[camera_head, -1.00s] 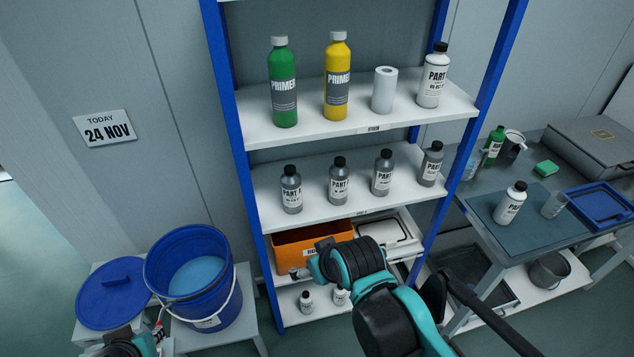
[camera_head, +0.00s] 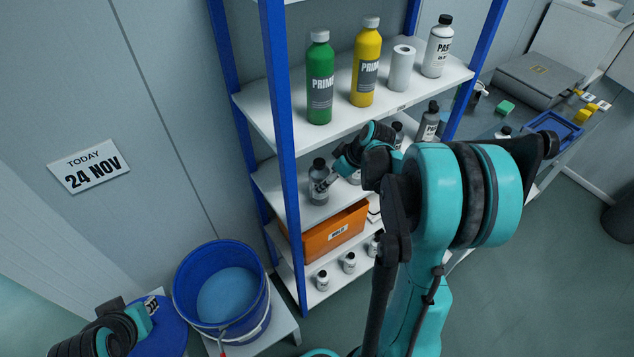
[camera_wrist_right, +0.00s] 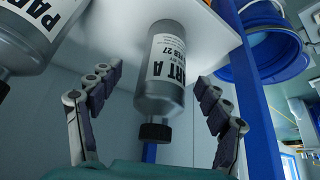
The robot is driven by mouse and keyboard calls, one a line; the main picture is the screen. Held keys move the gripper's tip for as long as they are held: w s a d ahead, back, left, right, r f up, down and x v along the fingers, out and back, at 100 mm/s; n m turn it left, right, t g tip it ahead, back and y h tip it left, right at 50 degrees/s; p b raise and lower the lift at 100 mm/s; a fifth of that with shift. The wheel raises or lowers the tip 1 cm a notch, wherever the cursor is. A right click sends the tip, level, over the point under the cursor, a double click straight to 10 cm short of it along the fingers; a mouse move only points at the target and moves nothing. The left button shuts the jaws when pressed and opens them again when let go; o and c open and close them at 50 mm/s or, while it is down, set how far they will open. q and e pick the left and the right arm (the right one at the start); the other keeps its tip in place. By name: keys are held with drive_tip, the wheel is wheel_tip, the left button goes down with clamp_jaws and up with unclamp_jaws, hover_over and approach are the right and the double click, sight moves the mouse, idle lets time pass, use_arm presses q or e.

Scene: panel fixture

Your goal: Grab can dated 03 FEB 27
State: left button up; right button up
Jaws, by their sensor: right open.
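A grey can with a black cap (camera_head: 319,184) stands at the left end of the middle shelf. In the right wrist view this can (camera_wrist_right: 165,75) appears upside down; its label reads "PART A" with a date ending in "27", the day not clearly legible. My right gripper (camera_wrist_right: 160,78) is open, with its fingers on either side of the can; the head view shows it (camera_head: 335,180) at the can's right. A second "PART" can (camera_wrist_right: 25,30) is beside it. Other grey cans (camera_head: 428,122) on that shelf are partly hidden by my right arm. My left gripper (camera_head: 150,304) is low at left, its jaws unclear.
The shelf rack has blue posts (camera_head: 281,150). Green (camera_head: 320,80) and yellow (camera_head: 366,65) primer bottles stand on the shelf above. An orange bin (camera_head: 335,232) is below. A blue bucket (camera_head: 262,315) stands at lower left. A wall sign (camera_head: 90,178) reads "TODAY 24 NOV".

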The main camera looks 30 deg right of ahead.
drive_tip(key=b+x, duration=0.1)
drive_tip(key=x, duration=0.2)
drive_tip(key=b+x, duration=0.1)
drive_tip(key=x, duration=0.2)
drive_tip(key=shift+s+a+r, duration=0.1)
drive_tip(key=shift+a, duration=0.1)
drive_tip(key=shift+r, duration=0.1)
drive_tip(key=shift+c, duration=0.3)
drive_tip(key=c, duration=1.6)
